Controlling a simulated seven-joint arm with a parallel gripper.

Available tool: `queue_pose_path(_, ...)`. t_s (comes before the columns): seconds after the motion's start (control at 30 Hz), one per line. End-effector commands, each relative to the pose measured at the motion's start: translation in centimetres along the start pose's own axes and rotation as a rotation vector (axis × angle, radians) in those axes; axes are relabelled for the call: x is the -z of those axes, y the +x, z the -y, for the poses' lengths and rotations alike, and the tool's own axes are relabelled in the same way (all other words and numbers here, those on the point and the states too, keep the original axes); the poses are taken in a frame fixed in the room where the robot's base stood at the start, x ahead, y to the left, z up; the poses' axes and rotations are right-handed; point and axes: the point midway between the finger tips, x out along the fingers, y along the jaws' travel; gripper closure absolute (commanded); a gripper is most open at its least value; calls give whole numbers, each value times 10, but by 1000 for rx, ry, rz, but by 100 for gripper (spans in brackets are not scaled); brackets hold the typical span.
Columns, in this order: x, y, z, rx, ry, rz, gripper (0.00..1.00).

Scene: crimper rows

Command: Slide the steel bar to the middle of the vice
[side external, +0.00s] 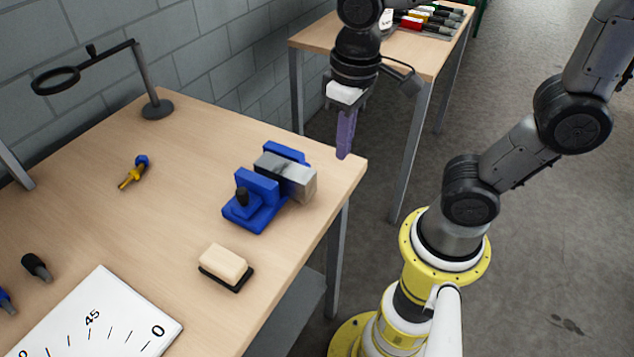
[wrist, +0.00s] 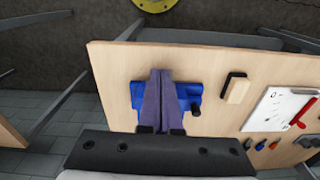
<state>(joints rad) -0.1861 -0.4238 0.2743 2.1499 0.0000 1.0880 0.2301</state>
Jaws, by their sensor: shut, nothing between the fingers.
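The blue vice (side external: 257,184) stands near the right edge of the wooden bench in the side external view. The steel bar (side external: 290,176) lies between its jaws and sticks out at the lower-right end. My gripper (side external: 344,156) is shut and empty, its purple fingers pointing down to the right of the vice and bar, near the bench corner. In the wrist view my gripper's fingers (wrist: 160,72) are together in front of the vice (wrist: 189,88) and hide much of it. I cannot make out the bar there.
A cream block on a dark base (side external: 224,265) sits in front of the vice. A white dial board (side external: 105,312) lies farther forward. A small yellow-and-blue tool (side external: 134,172) and a magnifier stand (side external: 157,108) are to the left. A second table (side external: 318,38) with tools stands behind.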

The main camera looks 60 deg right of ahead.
Motion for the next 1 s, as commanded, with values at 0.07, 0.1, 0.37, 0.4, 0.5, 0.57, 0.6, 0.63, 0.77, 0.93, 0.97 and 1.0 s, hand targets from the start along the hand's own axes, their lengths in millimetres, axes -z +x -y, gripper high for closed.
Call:
queue_pose_path(0.07,2,9,6,-8,-28,40,100)
queue_pose_path(0.1,1,13,8,-11,-36,52,100)
queue_pose_path(0.37,-2,40,9,-13,-44,59,100)
queue_pose_path(0.4,-3,48,9,-13,-44,60,100)
queue_pose_path(0.5,-4,68,8,-13,-44,60,100)
queue_pose_path(0.57,-5,80,8,-13,-44,61,100)
queue_pose_path(0.6,-5,87,8,-13,-44,59,100)
queue_pose_path(0.63,-6,93,8,-13,-44,60,100)
queue_pose_path(0.77,-7,117,7,-13,-44,59,100)
queue_pose_path(0.93,22,114,9,-11,-43,53,100)
queue_pose_path(0.97,24,115,9,-11,-43,53,100)
queue_pose_path(1.0,28,115,9,-11,-43,53,100)
